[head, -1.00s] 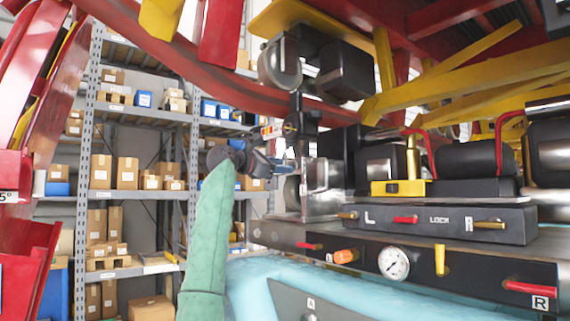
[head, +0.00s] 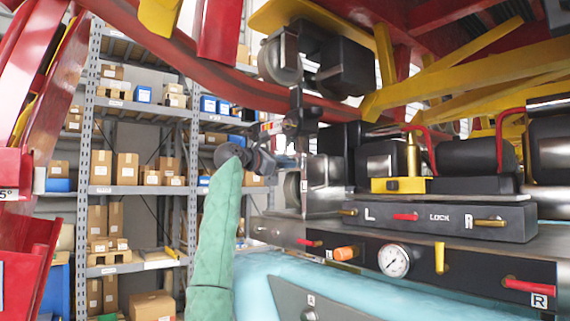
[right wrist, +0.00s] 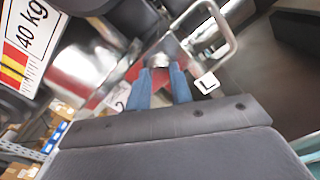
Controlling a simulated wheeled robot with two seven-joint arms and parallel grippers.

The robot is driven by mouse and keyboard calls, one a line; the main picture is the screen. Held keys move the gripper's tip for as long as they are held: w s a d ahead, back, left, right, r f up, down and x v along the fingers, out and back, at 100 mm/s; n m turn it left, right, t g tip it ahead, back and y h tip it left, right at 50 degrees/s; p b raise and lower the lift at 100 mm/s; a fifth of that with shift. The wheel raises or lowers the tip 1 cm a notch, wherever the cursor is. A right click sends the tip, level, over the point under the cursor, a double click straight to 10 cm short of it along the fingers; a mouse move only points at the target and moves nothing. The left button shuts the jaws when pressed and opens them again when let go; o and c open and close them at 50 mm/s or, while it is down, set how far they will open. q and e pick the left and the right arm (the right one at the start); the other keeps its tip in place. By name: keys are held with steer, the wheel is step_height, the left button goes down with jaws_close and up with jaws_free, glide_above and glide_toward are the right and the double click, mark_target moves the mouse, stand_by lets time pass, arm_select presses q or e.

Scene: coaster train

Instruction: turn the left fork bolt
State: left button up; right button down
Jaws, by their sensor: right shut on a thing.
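The left fork bolt shows in the right wrist view as a small silvery head (right wrist: 159,61) beside a white "L" tag (right wrist: 207,82). My right gripper (right wrist: 160,74), with two blue fingers, is shut on the bolt head there. In the head view my right gripper (head: 288,161) reaches in at the end of the green-sleeved arm, against the metal fork upright (head: 313,183). The bolt itself is too small or hidden to make out in the head view. My left gripper is not in view.
A metal loop handle (right wrist: 222,45) sits close beside the fingers, and a "40 kg" label (right wrist: 28,30) is at left. In the head view, a black L/R lock panel (head: 440,217) and a gauge (head: 394,262) are at right. Shelves with boxes (head: 127,168) stand behind.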

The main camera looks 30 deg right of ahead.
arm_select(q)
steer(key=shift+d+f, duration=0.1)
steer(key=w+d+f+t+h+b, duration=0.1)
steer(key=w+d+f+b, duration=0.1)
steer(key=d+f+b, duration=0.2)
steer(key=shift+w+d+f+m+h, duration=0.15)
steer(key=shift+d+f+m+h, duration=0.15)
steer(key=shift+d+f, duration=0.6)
arm_select(e)
steer(key=shift+f+m, duration=0.1)
steer(key=shift+m, duration=5.7)
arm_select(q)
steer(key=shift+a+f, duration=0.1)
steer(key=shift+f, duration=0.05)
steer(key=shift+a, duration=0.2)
arm_select(e)
steer(key=c, duration=1.2)
jaws_free()
steer(key=shift+c, duration=0.2)
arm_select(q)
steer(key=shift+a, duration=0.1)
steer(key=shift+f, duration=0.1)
arm_select(e)
steer(key=shift+a, duration=0.15)
